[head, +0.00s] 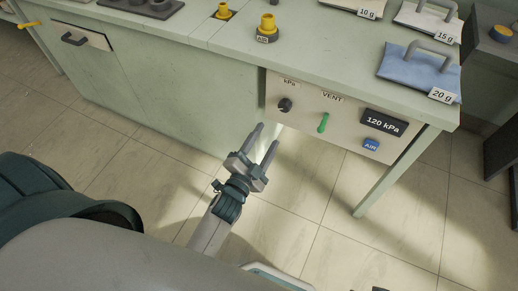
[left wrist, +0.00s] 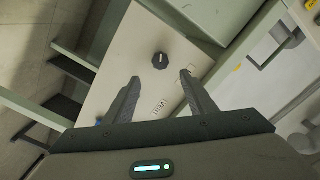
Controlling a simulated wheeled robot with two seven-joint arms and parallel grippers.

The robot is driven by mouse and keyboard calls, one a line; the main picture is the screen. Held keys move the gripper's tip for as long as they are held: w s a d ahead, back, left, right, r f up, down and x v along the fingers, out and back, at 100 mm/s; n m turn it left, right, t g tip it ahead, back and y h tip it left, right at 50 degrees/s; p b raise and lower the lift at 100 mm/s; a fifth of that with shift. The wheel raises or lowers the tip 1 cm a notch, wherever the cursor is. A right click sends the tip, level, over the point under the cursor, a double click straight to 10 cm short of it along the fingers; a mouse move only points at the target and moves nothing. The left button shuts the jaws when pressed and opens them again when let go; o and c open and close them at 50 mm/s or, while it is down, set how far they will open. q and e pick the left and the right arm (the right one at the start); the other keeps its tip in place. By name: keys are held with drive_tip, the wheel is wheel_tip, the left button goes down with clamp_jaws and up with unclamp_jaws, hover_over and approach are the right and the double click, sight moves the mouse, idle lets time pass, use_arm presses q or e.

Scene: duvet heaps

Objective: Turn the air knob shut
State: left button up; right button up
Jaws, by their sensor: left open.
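A yellow knob (head: 267,25) stands on a dark base labelled AIR on top of the pale green bench. My left gripper (head: 266,136) is open and empty, in front of and below the bench's front panel, well apart from the yellow knob. In the left wrist view the black knob (left wrist: 160,60) shows just beyond the open fingers (left wrist: 159,76). My right gripper is not in view.
A second yellow fitting (head: 222,11) stands on the bench (head: 340,55), left of the AIR knob. Weighted cloths marked 10 g, 15 g (head: 428,20) and 20 g (head: 415,72) lie at the right. The floor before the panel is clear.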

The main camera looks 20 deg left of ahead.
use_arm(q)
drive_tip(key=shift+s, duration=1.95)
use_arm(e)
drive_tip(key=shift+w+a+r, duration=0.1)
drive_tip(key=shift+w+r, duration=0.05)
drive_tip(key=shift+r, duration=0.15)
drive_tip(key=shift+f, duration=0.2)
use_arm(q)
drive_tip(key=s+d+f+n+g+p, duration=0.1)
drive_tip(key=s+f+n+g+p, duration=0.2)
drive_tip(key=f, duration=0.6)
drive_tip(key=s+d+f+n+g+p, duration=0.1)
drive_tip(key=s+f+g+p, duration=0.3)
drive_tip(key=f, duration=0.6)
drive_tip(key=s+a+f+n+g+p, duration=0.1)
drive_tip(key=s+f+n+g+p, duration=0.2)
drive_tip(key=s+f, duration=0.9)
drive_tip(key=s+g, duration=0.2)
drive_tip(key=shift+s+a+n+g+h+p, duration=0.25)
drive_tip(key=shift+n+g+h+p, duration=0.05)
drive_tip(key=shift+n+p, duration=0.1)
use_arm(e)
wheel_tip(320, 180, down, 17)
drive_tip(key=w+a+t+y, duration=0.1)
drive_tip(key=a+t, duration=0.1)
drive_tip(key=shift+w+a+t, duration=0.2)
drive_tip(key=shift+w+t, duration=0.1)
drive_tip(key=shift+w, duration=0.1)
